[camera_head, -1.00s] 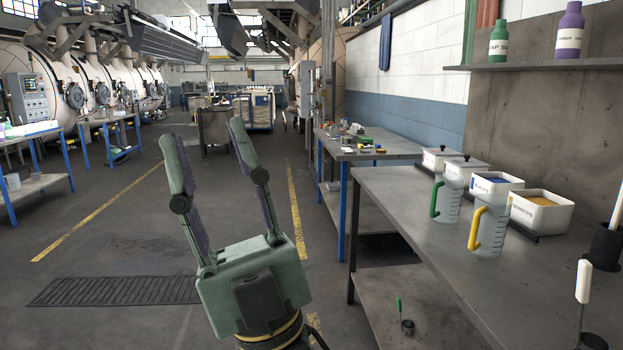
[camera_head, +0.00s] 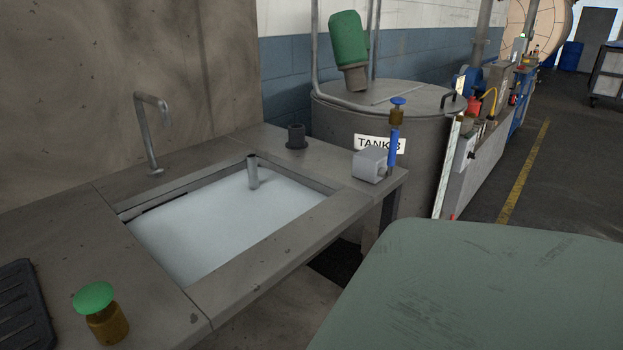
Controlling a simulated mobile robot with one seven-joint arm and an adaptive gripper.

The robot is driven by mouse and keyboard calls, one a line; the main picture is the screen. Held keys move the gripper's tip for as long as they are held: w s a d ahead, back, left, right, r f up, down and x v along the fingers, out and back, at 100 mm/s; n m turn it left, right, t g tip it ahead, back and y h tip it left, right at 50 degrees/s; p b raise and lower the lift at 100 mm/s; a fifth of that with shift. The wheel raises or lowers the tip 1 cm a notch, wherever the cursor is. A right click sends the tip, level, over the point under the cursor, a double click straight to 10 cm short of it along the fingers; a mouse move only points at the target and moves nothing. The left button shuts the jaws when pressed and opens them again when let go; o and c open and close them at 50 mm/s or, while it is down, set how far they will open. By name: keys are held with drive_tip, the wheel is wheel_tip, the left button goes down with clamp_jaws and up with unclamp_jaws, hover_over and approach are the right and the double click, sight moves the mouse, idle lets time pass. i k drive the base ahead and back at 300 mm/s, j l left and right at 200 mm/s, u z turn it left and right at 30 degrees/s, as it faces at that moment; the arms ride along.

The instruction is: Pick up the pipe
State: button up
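A short grey upright pipe (camera_head: 253,172) stands in the sink basin (camera_head: 262,245), near its back right part. Its lower end is hidden in the pale, whitish contents of the basin. I cannot tell for sure that this is the task's pipe; a bent metal spout pipe (camera_head: 151,130) also rises from the counter behind the basin.
On the counter are a green-topped brass knob (camera_head: 101,312), a black ribbed mat (camera_head: 22,310), a dark cup (camera_head: 296,136) and a grey box (camera_head: 370,164) beside a blue-handled valve (camera_head: 395,135). A tank (camera_head: 385,110) stands behind.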

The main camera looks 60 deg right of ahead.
sight(252, 169)
drive_tip(key=l+z, duration=0.1)
drive_tip(key=z, duration=1.35)
drive_tip(key=k+l+z, duration=0.1)
drive_tip(key=z, duration=0.25)
drive_tip(key=k+l+z, duration=0.2)
drive_tip(key=k+z, duration=0.15)
drive_tip(key=i+j, duration=0.1)
drive_tip(key=j, duration=0.35)
drive_tip(key=i+j+z, duration=0.1)
drive_tip(key=j, duration=0.35)
drive_tip(key=i+j, duration=0.1)
drive_tip(key=j, duration=0.35)
drive_tip(key=i+j+z, duration=0.1)
drive_tip(key=j, duration=0.3)
